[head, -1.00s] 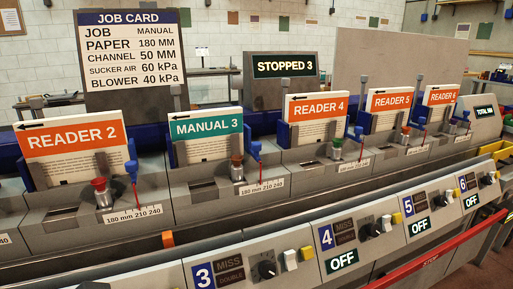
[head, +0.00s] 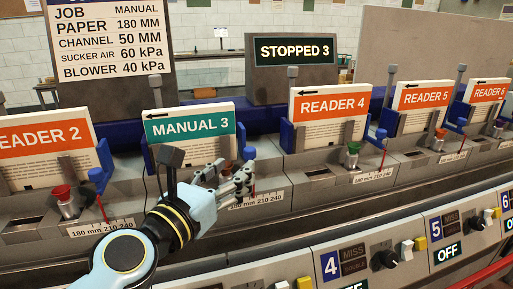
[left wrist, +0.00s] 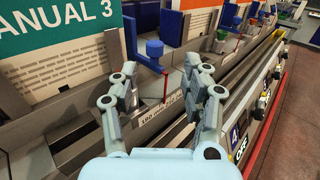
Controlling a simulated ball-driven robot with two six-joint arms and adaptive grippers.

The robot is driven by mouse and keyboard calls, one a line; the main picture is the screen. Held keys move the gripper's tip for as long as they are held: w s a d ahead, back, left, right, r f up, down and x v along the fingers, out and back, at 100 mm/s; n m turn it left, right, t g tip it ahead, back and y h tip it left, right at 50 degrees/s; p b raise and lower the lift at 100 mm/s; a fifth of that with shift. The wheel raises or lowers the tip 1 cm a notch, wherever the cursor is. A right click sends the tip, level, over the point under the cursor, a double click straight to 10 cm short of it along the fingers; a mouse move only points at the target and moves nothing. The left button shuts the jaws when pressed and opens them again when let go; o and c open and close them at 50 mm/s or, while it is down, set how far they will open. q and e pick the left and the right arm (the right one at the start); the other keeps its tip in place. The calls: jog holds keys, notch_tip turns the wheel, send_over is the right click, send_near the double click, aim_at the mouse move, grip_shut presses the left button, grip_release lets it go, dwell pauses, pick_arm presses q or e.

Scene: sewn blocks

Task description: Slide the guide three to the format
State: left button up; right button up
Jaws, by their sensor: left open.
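Guide three is the blue-knobbed slider (head: 249,153) at the MANUAL 3 station. Its thin red pointer stands by the printed scale (head: 262,198), marked 180 mm, 210, 240. In the left wrist view the blue knob (left wrist: 154,49) and red pointer (left wrist: 164,88) show beyond the fingers, above the scale (left wrist: 160,113). My left gripper (head: 240,179) is open and empty, just in front of the guide; in the wrist view its fingers (left wrist: 164,74) spread either side of the pointer. The fingers hide part of the guide in the head view. The job card (head: 108,40) reads PAPER 180 MM. My right gripper is not in view.
The MANUAL 3 pile (head: 190,126) stands behind the guide. READER 2 (head: 45,135) and READER 4 (head: 333,106) stations, with similar blue guides, flank it. A sign (head: 294,49) reads STOPPED 3. A switch panel (head: 365,262) runs along the front, below.

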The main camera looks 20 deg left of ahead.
aim_at(245, 156)
pick_arm(q)
jog(key=w, duration=0.4)
jog(key=shift+w+f, duration=0.2)
jog(key=shift+w, duration=0.2)
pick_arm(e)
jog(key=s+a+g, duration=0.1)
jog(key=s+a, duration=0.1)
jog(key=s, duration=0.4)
pick_arm(q)
jog(key=shift+w+d, duration=0.1)
jog(key=shift+w, duration=0.75)
jog(key=shift+w+d, duration=0.15)
jog(key=shift+w, duration=0.35)
jog(key=shift+w+d, duration=0.15)
jog(key=shift+w, duration=0.45)
jog(key=c, duration=0.4)
jog(key=shift+c, duration=1)
grip_shut()
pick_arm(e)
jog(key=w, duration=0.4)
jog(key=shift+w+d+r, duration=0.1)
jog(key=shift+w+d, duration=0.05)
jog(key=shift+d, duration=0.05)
pick_arm(q)
jog(key=shift+f, duration=0.1)
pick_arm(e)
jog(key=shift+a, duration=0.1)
pick_arm(q)
jog(key=shift+f, duration=0.15)
